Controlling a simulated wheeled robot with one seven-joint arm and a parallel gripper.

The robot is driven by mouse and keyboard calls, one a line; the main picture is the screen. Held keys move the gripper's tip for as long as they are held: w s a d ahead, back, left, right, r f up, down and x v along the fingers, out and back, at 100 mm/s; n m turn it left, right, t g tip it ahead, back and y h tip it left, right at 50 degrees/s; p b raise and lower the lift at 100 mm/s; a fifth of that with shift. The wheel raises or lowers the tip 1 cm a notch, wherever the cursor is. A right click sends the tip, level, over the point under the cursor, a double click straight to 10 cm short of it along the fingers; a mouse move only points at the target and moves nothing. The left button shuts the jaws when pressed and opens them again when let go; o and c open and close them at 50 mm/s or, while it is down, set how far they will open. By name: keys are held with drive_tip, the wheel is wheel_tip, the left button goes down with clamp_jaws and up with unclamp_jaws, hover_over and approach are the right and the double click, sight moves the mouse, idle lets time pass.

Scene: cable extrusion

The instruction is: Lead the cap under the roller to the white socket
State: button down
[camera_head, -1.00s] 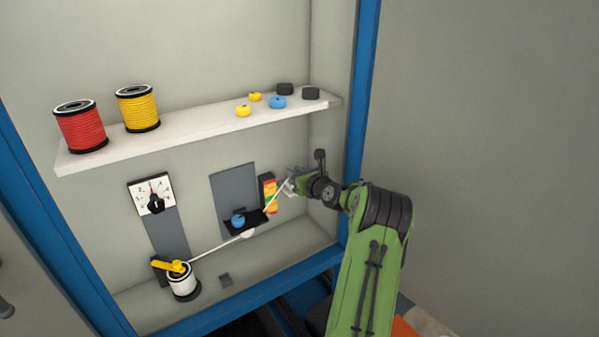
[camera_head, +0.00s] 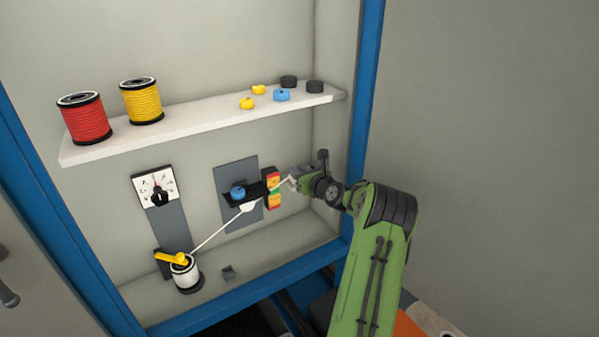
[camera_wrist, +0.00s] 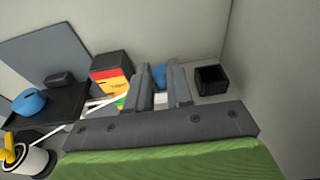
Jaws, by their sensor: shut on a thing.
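My gripper (camera_head: 294,182) is shut at the right of the cabinet, on the free end of the white cable; it also shows in the wrist view (camera_wrist: 161,88). The cap itself is hard to make out; something blue (camera_wrist: 158,76) shows between the fingers. The cable (camera_head: 220,230) runs from the white spool (camera_head: 186,273) at lower left up to the white roller (camera_head: 250,207), then up right to my gripper. The roller sits under a dark bracket (camera_head: 256,193) with a blue knob (camera_head: 238,192). I cannot make out a white socket.
A red-yellow-green marked block (camera_head: 272,187) stands between bracket and gripper. A dark open box (camera_wrist: 211,80) is right of the fingers. A shelf (camera_head: 200,127) above holds spools and small pucks. A dial (camera_head: 156,187) and yellow lever (camera_head: 170,258) are at left.

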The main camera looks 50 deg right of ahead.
drive_tip(key=c, duration=0.9)
unclamp_jaws()
drive_tip(key=v, duration=1.5)
drive_tip(key=shift+s+a+r, duration=0.15)
drive_tip(key=shift+s, duration=0.2)
drive_tip(key=shift+o, duration=0.2)
drive_tip(key=o, duration=0.9)
drive_tip(key=shift+c, duration=0.2)
drive_tip(key=shift+p, duration=0.3)
drive_tip(key=shift+r+p+v, duration=0.1)
drive_tip(key=shift+p+v, duration=0.25)
drive_tip(key=shift+v, duration=0.55)
drive_tip(key=shift+r+p+v, duration=0.15)
drive_tip(key=shift+p+v, duration=0.15)
drive_tip(key=shift+v, duration=0.6)
